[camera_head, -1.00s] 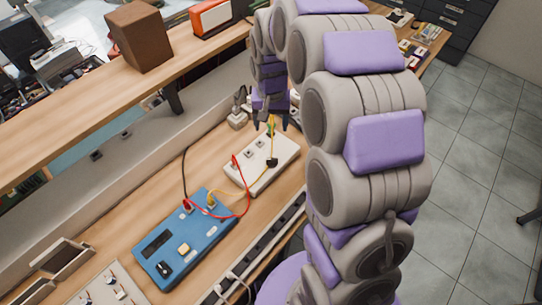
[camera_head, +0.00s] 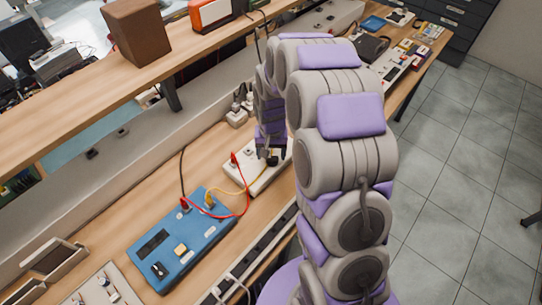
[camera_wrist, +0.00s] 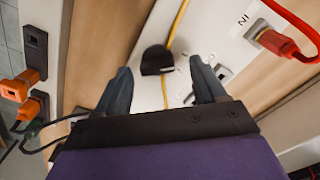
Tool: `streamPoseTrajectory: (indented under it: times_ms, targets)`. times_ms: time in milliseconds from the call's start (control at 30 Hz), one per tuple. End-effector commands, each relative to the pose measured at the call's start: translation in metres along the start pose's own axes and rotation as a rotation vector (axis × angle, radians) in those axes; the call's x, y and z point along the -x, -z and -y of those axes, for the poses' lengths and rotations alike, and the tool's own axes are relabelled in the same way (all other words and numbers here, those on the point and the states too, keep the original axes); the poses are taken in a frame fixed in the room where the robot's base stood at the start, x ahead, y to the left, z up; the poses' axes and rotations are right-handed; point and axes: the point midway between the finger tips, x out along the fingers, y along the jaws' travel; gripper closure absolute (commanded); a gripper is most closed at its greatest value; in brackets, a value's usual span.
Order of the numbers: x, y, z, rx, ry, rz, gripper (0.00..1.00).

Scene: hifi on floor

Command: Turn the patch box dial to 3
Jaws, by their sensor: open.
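The patch box is the white box (camera_head: 243,177) on the bench, with a red plug (camera_wrist: 278,42) in a socket marked IN. Its dial is a black knob (camera_wrist: 156,60), which also shows in the head view (camera_head: 273,161). My gripper (camera_wrist: 160,65) is open, with one finger on each side of the knob in the wrist view. Clear gaps show between the knob and both fingers. The height of the fingertips over the box cannot be told. The scale markings beside the knob are too small to read. My arm hides part of the box in the head view.
A yellow cable (camera_wrist: 174,25) runs past the knob. A red cable (camera_head: 247,196) links the box to a blue instrument (camera_head: 180,245). Plugs (camera_head: 238,112) stand behind the box. A power strip (camera_head: 255,250) lines the bench front. A shelf (camera_head: 70,110) runs above.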

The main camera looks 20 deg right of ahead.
Motion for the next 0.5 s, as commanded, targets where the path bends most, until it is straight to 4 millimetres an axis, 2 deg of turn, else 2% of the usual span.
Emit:
streamPoseTrajectory:
  times_ms: [200,467,500]
  targets:
    - [-0.0141,0.0008,-0.0004,0.000,0.001,-0.002,0.30]
    - [-0.0145,0.0006,0.0004,0.000,0.000,-0.002,0.30]
    - [-0.0145,0.0006,0.0004,0.000,0.000,-0.002,0.33]
